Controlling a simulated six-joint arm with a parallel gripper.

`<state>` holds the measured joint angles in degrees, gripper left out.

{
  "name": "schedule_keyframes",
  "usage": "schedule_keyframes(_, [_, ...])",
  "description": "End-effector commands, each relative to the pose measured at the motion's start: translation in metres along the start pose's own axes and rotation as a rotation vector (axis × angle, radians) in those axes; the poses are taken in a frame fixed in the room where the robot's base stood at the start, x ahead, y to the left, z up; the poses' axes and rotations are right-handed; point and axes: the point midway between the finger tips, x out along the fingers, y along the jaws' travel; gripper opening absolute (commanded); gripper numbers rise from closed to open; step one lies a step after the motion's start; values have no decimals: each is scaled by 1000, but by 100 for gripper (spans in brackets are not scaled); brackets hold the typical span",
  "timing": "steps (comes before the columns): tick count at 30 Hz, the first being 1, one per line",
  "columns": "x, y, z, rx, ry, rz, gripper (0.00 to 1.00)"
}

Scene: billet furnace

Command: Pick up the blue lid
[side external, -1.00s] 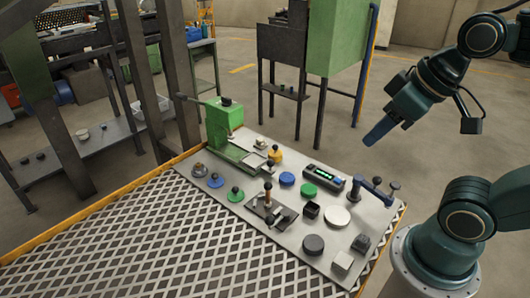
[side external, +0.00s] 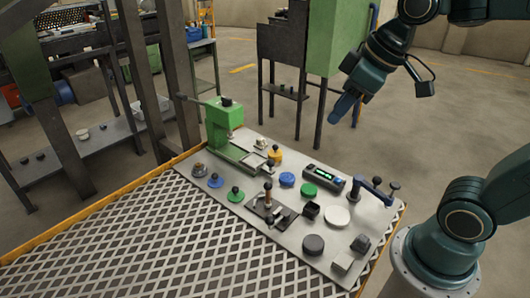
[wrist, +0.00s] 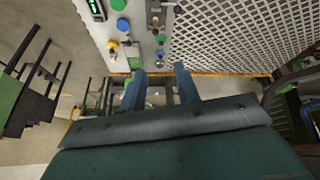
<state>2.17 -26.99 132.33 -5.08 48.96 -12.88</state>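Two blue round pieces lie on the grey plate. The other is a plain flat blue disc (side external: 287,179) near the middle, also in the wrist view (wrist: 123,25). I cannot tell which is the lid. My gripper (side external: 336,116) is high above and beyond the plate's back right edge, apart from both. In the wrist view its two blue fingers (wrist: 161,84) stand apart with nothing held between them.
The grey plate (side external: 328,265) also carries a green press (side external: 224,121), a yellow knobbed piece (side external: 275,156), a green knobbed disc (side external: 235,195), a lever fixture (side external: 268,205), a display box (side external: 323,178) and a blue-handled fixture (side external: 374,191). A green cabinet (side external: 340,35) stands behind.

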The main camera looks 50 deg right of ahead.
Motion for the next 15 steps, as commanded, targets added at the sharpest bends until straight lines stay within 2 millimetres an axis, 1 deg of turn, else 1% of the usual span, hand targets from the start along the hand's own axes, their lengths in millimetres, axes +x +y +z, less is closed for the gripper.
schedule_keyframes(1, [5,3,-11,-31,-7,-9,32])
schedule_keyframes(3, [12,6,-25,-80,-12,-20,32])
schedule_keyframes(8, [30,14,-57,-190,-21,-49,32])
schedule_keyframes(15, [67,28,-99,-349,-27,-96,32])
